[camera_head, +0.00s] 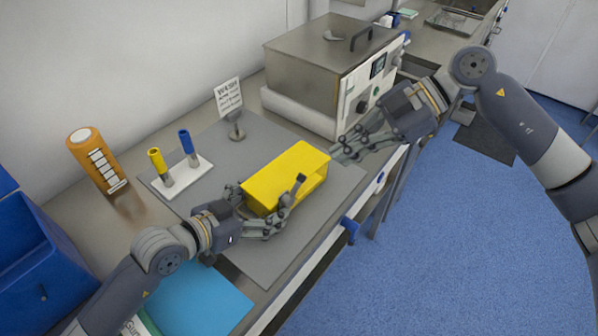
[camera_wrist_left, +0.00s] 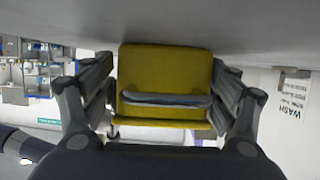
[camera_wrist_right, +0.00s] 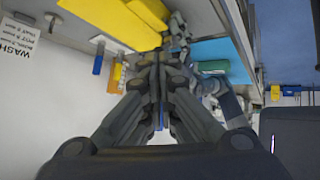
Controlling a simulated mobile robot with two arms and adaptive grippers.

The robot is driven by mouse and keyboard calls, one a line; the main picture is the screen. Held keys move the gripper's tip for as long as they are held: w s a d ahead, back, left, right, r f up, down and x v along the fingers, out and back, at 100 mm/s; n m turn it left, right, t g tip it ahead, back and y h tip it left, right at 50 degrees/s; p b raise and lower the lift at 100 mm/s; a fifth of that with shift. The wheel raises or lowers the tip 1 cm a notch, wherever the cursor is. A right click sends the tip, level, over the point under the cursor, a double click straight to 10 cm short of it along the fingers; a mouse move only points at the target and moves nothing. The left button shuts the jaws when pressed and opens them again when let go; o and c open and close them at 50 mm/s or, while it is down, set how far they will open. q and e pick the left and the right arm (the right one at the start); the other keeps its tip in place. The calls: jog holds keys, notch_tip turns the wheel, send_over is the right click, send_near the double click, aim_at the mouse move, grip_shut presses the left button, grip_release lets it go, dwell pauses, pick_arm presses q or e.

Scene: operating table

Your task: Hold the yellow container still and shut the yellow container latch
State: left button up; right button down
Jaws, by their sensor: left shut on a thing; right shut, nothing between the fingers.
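The yellow container (camera_head: 288,172) lies on the grey mat in the middle of the head view. My left gripper (camera_head: 264,207) is shut on the container's near end, one finger on each side. The left wrist view shows the container's yellow end face (camera_wrist_left: 165,70) between the fingers. My right gripper (camera_head: 337,152) is shut and empty, just beyond the container's far right end. In the right wrist view its fingertips (camera_wrist_right: 158,62) are together, and the yellow container (camera_wrist_right: 118,22) shows above them.
A steel water bath (camera_head: 310,75) stands behind the right gripper. A WASH sign (camera_head: 229,97), a white rack (camera_head: 182,178) with yellow and blue tubes, and an orange bottle (camera_head: 97,160) stand behind and left. A blue bin (camera_head: 40,255) is far left. The mat's front edge (camera_head: 318,232) is clear.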

aim_at(295, 189)
jog(key=w+a+r+m+g+h, duration=0.1)
jog(key=w+m+h, duration=0.1)
jog(key=m, duration=1.2)
jog(key=w+a+r+m+g+h, duration=0.1)
jog(key=w+m+h, duration=0.2)
jog(key=m, duration=1.1)
jog(key=shift+w+a+r+m+h, duration=0.15)
jog(key=shift+w+r+m+h, duration=0.15)
jog(key=shift+m+h, duration=0.1)
jog(key=x, duration=1)
